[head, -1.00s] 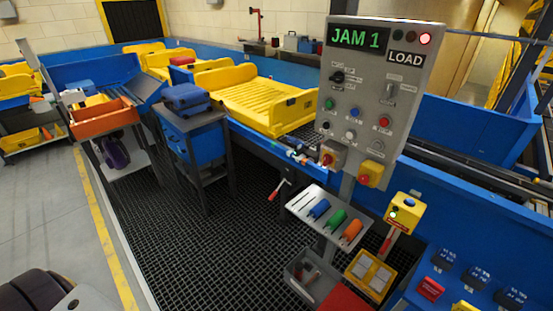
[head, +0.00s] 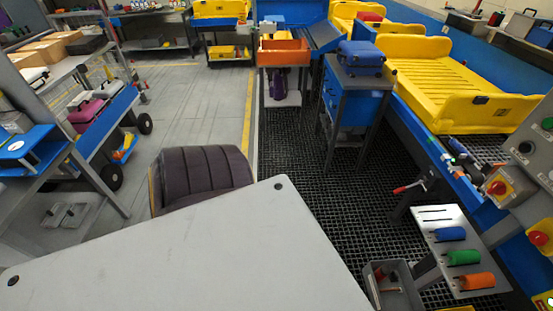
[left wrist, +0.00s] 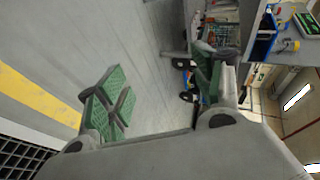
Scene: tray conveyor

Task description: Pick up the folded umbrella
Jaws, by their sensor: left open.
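I cannot make out a folded umbrella in either view. My left gripper (left wrist: 163,92) shows in the left wrist view with its two green-padded fingers wide apart. It is open, and nothing is between the fingers; grey floor lies beyond. Neither gripper shows in the head view, and my right gripper is in no view.
A grey flat top (head: 190,255) fills the near foreground, with a dark padded seat (head: 200,172) behind it. Conveyor trays (head: 455,95), a blue suitcase (head: 360,57) and an orange bin (head: 284,52) stand right of it. Loaded carts (head: 95,110) stand left, beside open floor.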

